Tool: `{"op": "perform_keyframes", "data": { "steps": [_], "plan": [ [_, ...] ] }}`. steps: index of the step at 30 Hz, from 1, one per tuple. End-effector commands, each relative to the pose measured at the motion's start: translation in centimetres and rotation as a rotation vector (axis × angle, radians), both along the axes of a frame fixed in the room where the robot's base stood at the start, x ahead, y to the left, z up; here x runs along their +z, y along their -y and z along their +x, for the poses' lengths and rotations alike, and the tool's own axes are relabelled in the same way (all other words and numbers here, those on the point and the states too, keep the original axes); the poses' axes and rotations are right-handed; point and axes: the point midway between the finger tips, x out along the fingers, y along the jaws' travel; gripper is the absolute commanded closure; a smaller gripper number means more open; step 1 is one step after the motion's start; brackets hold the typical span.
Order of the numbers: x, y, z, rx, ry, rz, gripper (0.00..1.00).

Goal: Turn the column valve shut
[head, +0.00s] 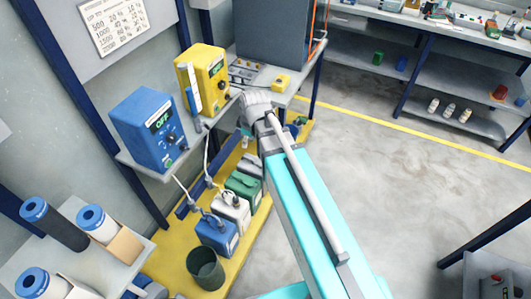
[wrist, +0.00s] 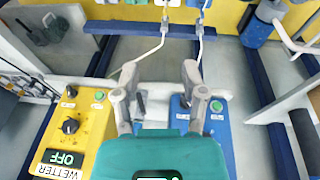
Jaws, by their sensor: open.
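In the wrist view my gripper (wrist: 160,84) is open, with its two grey fingers apart and nothing between them. It is above the yellow box (wrist: 70,130) marked WETTER and the blue box (wrist: 215,125). In the head view my arm hides the fingers. Blue-capped columns stand at lower left there: a dark one (head: 60,228) and a white one (head: 97,224), far from my arm's end. I cannot pick out the column valve in either view.
The blue box (head: 149,128) and yellow box (head: 203,82) stand on the wall shelf in the head view. Below are several jugs, including a green one (head: 243,187), and a dark bucket (head: 205,270). Grey floor (head: 400,180) is free at right.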

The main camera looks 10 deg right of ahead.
Motion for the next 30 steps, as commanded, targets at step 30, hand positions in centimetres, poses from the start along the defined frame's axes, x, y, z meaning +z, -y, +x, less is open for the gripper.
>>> {"op": "perform_keyframes", "data": {
  "steps": [30],
  "plan": [
    [-1.5, 4.6, -6.0, -0.573, -0.156, 0.014, 0.45]
  ]
}}
